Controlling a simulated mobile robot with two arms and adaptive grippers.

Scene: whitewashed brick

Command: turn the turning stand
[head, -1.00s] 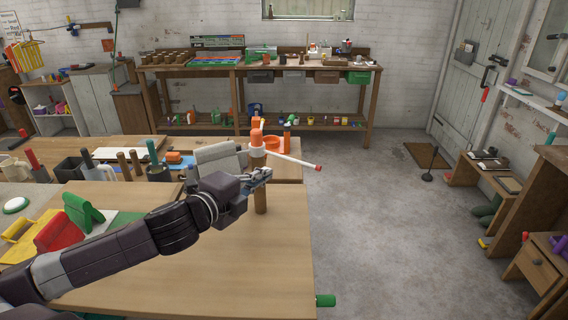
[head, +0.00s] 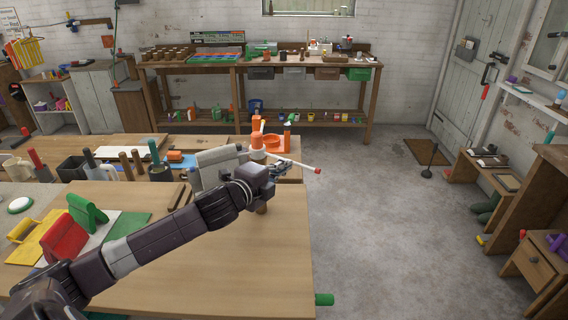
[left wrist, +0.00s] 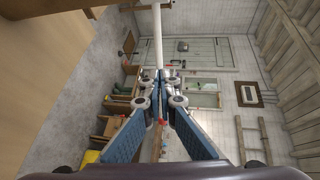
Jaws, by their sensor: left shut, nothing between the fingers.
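The turning stand is a wooden post (head: 262,208) on the near table, mostly hidden behind my left gripper. My left gripper (head: 287,172) is shut and empty, right of the post and just below the bar in the head view. I cannot tell whether it touches the bar. In the left wrist view the fingers (left wrist: 160,78) meet at their tips, with the white bar (left wrist: 158,35) beyond them. My right gripper is out of view.
The near table (head: 240,270) has a red block (head: 63,240) and a green stand (head: 88,212) at its left. Behind stand dark tool holders and an orange holder (head: 275,143). Open concrete floor (head: 390,220) lies to the right.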

